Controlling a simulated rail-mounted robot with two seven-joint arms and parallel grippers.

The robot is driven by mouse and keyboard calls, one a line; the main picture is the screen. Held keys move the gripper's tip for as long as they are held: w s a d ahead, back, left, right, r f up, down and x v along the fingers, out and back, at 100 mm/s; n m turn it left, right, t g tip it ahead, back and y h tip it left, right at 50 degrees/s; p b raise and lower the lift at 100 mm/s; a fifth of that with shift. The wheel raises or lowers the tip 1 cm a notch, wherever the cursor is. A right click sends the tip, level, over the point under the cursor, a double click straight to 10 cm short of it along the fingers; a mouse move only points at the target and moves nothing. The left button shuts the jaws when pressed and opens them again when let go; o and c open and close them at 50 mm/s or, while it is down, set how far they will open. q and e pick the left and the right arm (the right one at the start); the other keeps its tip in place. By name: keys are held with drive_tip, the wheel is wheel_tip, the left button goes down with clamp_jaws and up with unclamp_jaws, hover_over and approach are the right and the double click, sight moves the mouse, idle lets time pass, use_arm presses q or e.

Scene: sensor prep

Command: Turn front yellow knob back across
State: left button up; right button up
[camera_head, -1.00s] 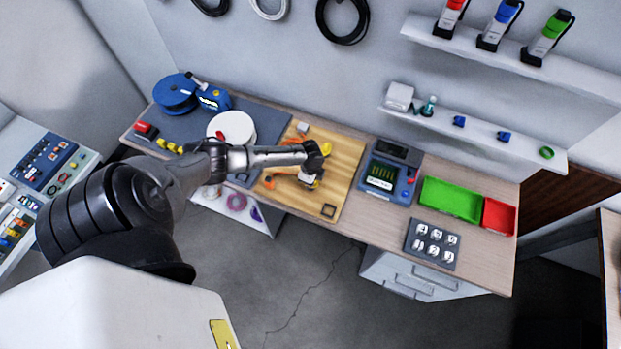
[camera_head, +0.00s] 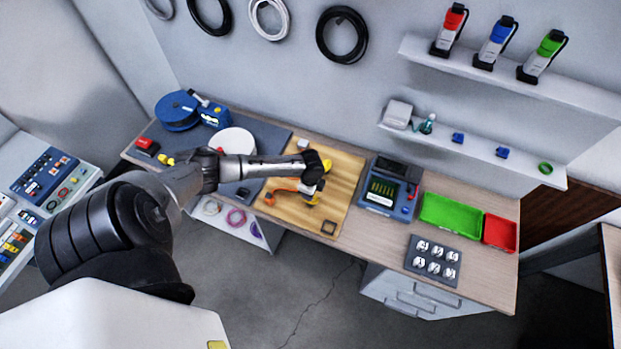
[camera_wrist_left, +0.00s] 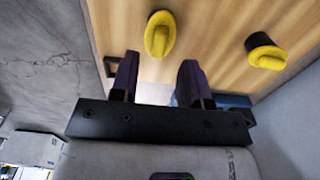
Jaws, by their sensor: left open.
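The front yellow knob (camera_head: 311,200) sits on the wooden board (camera_head: 348,185), partly hidden by my left gripper (camera_head: 308,187) in the head view. In the left wrist view, the front knob (camera_wrist_left: 160,34) lies just beyond my open fingertips (camera_wrist_left: 155,72), roughly in line with the gap. Its raised grip runs nearly up and down in that picture. No contact shows. The rear yellow knob (camera_head: 327,165) is farther back on the board; in the wrist view it is at the right (camera_wrist_left: 266,52), its grip tilted. My right gripper is out of view.
An orange part (camera_head: 285,188) lies on the board left of the gripper. A black square frame (camera_head: 328,228) is near the board's front edge. A blue-grey device (camera_head: 390,187), a green tray (camera_head: 450,212) and a red tray (camera_head: 499,232) stand right. A white disc (camera_head: 232,142) is left.

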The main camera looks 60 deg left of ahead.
use_arm(q)
wheel_tip(320, 180, up, 10)
idle(0.4)
idle(0.6)
